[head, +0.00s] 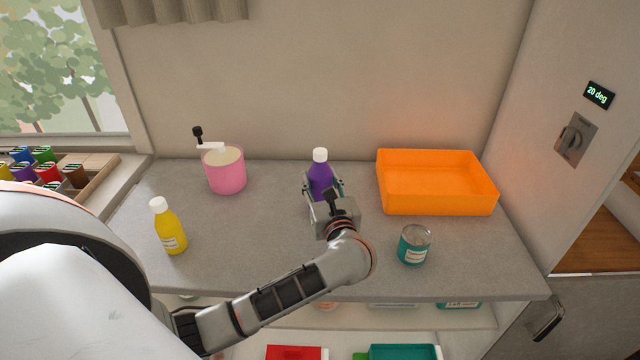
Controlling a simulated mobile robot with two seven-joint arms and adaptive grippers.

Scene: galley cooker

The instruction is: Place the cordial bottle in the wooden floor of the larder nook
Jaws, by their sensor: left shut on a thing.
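A purple bottle with a white cap (320,178) stands upright near the back middle of the grey counter; it appears to be the cordial bottle. My left gripper (322,190) is shut around its body, with a finger on each side. The gripper hides its lower part, so I cannot tell whether its base touches the counter. The larder nook's wooden floor (605,240) shows partly at the right edge, beyond the wall panel. My right gripper is not in view.
On the counter (270,225) are a yellow bottle (170,230), a pink pot with a crank (225,172), an orange tray (440,205) and a teal tin (414,247). A wall panel with a dial (574,138) stands between counter and nook. A dark handle (548,320) juts out below.

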